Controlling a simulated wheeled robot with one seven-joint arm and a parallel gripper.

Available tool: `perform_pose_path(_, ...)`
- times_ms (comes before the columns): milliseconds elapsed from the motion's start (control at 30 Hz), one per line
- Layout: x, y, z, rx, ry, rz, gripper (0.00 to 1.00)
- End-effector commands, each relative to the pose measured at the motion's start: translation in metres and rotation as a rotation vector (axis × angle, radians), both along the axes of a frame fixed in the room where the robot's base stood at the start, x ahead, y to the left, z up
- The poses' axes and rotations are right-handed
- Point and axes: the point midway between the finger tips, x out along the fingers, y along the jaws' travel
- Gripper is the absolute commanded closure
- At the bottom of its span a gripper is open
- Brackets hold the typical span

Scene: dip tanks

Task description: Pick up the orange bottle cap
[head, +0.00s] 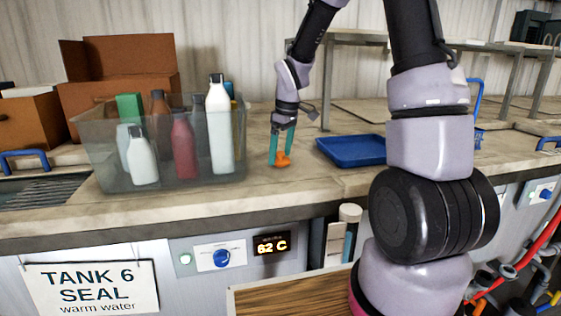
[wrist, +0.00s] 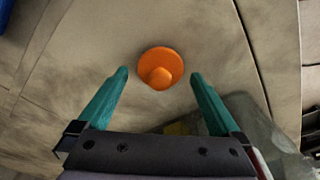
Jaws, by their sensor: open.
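The orange bottle cap (head: 283,159) sits on the beige countertop, between the clear bin and the blue tray in the head view. In the wrist view the cap (wrist: 161,68) shows a round flange with a smaller knob on it. My gripper (head: 281,160) points down at the cap, with its teal fingers open. In the wrist view the gripper (wrist: 160,76) has one fingertip on each side of the cap, with a gap on both sides. The cap lies slightly beyond the line between the tips. I cannot tell the exact height of the fingertips above the counter.
A clear bin (head: 100,170) with several bottles stands left of my gripper; its edge shows close by in the wrist view. A blue tray (head: 352,151) lies to the right. Cardboard boxes (head: 120,75) stand behind the bin. The counter (head: 265,190) in front of the cap is clear.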

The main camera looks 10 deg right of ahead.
Motion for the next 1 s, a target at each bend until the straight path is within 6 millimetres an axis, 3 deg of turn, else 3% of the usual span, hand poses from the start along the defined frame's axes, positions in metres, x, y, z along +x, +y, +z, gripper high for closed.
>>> perform_pose_path(267,0.001,0.001,-0.006,0.0,-0.001,0.0,0.0)
perform_pose_path(300,0.001,0.001,-0.006,0.0,-0.001,0.0,0.04)
perform_pose_path(500,0.001,0.001,-0.005,0.0,-0.001,0.0,0.79)
perform_pose_path(567,0.001,0.001,-0.005,0.0,-0.001,0.0,0.8)
perform_pose_path(600,0.001,0.001,-0.005,0.0,-0.001,0.0,0.88)
perform_pose_path(833,0.001,0.001,-0.003,0.0,-0.003,0.0,0.88)
perform_pose_path(1000,0.002,0.001,0.02,0.0,-0.006,-0.001,0.88)
